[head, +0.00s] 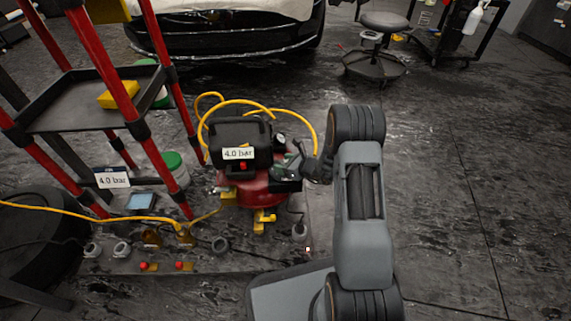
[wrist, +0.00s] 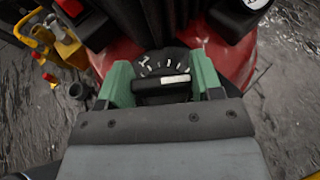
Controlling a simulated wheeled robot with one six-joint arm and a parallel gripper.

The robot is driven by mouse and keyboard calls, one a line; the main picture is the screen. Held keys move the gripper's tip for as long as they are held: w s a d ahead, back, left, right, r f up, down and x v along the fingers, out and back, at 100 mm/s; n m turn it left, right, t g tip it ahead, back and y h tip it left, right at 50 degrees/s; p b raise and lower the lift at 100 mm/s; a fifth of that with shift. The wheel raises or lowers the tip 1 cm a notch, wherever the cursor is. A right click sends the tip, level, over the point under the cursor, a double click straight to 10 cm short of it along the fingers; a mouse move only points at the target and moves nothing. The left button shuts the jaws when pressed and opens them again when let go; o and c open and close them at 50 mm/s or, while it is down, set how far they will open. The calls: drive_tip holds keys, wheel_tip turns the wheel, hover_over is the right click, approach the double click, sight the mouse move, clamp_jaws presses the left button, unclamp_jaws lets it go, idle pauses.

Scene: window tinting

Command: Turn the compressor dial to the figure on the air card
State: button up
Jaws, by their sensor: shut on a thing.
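The red and black compressor (head: 262,190) stands on the floor in the middle of the head view. A white label reading "4.0 bar" (head: 238,153) shows on its black upper part. A white card also reading "4.0 bar" (head: 112,181) stands to the left by the red rack. My gripper (head: 291,164) is at the compressor's right side. In the wrist view its green fingers (wrist: 163,80) are shut on the black dial knob (wrist: 160,91), one on each side. The knob has a pale pointer bar. A dark scale (wrist: 165,63) with white ticks shows behind it; its figures are too small to read.
A red-legged rack (head: 95,95) stands close on the left. Yellow hose (head: 210,118) loops behind the compressor and across the floor at left. Small fittings and a blue pad (head: 141,201) lie at front left. A stool (head: 375,65) stands behind; floor at right is clear.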

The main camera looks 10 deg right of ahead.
idle(0.3)
drive_tip(key=o, duration=0.9)
drive_tip(key=shift+p+v, duration=2.7)
drive_tip(key=shift+v, duration=4.2)
drive_tip(key=shift+s+a+r, duration=0.1)
drive_tip(key=shift+a, duration=0.1)
